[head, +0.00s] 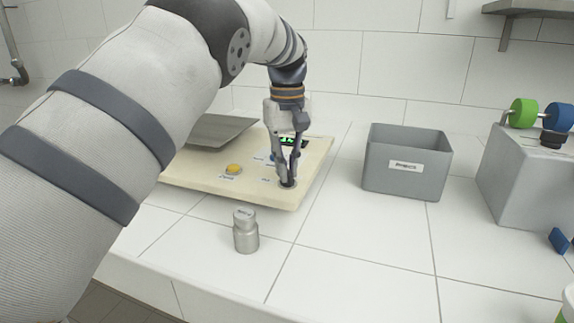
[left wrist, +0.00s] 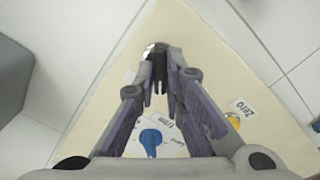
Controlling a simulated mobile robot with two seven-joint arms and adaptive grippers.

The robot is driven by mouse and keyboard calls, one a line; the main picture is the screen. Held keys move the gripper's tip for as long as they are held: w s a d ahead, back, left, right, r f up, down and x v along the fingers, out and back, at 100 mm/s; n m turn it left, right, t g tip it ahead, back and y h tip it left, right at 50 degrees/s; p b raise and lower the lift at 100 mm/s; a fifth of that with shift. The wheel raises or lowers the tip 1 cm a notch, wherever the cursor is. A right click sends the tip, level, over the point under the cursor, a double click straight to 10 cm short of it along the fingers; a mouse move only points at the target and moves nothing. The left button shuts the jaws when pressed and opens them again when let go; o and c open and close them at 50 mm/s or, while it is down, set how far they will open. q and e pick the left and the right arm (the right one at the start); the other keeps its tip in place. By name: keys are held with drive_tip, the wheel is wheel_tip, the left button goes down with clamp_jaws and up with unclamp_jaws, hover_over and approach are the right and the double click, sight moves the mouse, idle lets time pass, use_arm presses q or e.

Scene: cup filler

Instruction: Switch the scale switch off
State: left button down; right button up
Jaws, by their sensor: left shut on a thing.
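The cream scale (head: 275,195) lies on the white tiled counter. Its scale switch (head: 288,184), a small dark lever on a round metal base, is at the front right corner. My left gripper (head: 286,173) reaches down from above, its fingertips shut on the switch. In the left wrist view, the gripper (left wrist: 161,75) closes around the dark lever, and part of the metal base (left wrist: 149,50) shows beyond the fingertips. The fingers hide much of the switch, so I cannot tell its position. A green-lit display (head: 294,141) shows behind the gripper. My right gripper is out of view.
A metal weight (head: 245,231) stands in front. A grey bin (head: 407,163) and a grey block (head: 525,175) are to the right. The front counter is mostly clear.

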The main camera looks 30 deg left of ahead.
use_arm(q)
drive_tip(key=n, duration=0.5)
drive_tip(key=shift+s+f, duration=0.1)
drive_tip(key=shift+f, duration=0.1)
drive_tip(key=shift+d+n, duration=0.1)
drive_tip(key=shift+n, duration=2.4)
drive_tip(key=c, duration=1.7)
unclamp_jaws()
drive_tip(key=shift+r, duration=0.15)
wheel_tip(320, 180, up, 7)
drive_tip(key=shift+r, duration=0.15)
